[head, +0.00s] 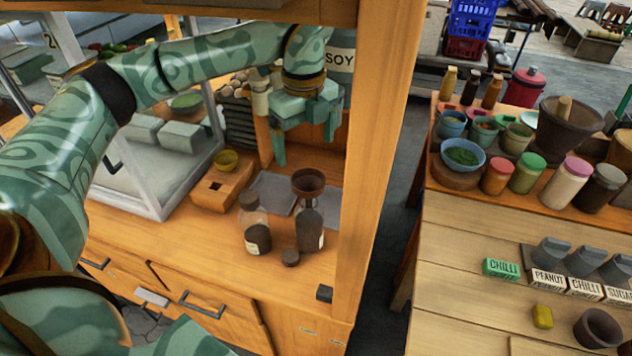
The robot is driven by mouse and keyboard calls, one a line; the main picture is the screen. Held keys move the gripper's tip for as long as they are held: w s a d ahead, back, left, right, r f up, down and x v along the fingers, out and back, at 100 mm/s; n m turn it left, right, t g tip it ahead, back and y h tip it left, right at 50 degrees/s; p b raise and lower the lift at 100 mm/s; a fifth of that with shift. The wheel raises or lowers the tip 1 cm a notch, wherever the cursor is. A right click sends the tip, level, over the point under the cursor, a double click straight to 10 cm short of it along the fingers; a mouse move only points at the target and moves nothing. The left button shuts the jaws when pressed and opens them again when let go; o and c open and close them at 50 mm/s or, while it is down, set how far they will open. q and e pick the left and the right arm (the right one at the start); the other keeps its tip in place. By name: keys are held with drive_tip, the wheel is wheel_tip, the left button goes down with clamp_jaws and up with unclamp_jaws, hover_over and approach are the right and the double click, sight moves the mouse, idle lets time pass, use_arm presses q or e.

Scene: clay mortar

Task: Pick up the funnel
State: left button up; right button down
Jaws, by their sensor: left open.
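The funnel (308,181) is dark brown and sits upright in the neck of a dark bottle (309,228) on the wooden cart counter. My left gripper (306,146) is above the funnel, pointing down, with its two fingers apart. It appears empty, and a gap shows between the fingertips and the funnel rim. My right gripper is not in view.
A wooden post (377,150) rises close on the right. A glass case (150,190) stands left. The counter front is mostly clear.

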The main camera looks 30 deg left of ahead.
sight(308, 180)
use_arm(q)
drive_tip(key=f, duration=0.6)
drive_tip(key=shift+w+f+b, duration=0.2)
drive_tip(key=shift+f+b, duration=0.05)
drive_tip(key=shift+b, duration=0.15)
drive_tip(key=shift+f, duration=0.6)
drive_tip(key=f+b, duration=0.1)
drive_tip(key=f, duration=0.4)
drive_tip(key=shift+d+f, duration=0.1)
drive_tip(key=shift+d, duration=0.1)
drive_tip(key=shift+s, duration=0.1)
drive_tip(key=c, duration=1)
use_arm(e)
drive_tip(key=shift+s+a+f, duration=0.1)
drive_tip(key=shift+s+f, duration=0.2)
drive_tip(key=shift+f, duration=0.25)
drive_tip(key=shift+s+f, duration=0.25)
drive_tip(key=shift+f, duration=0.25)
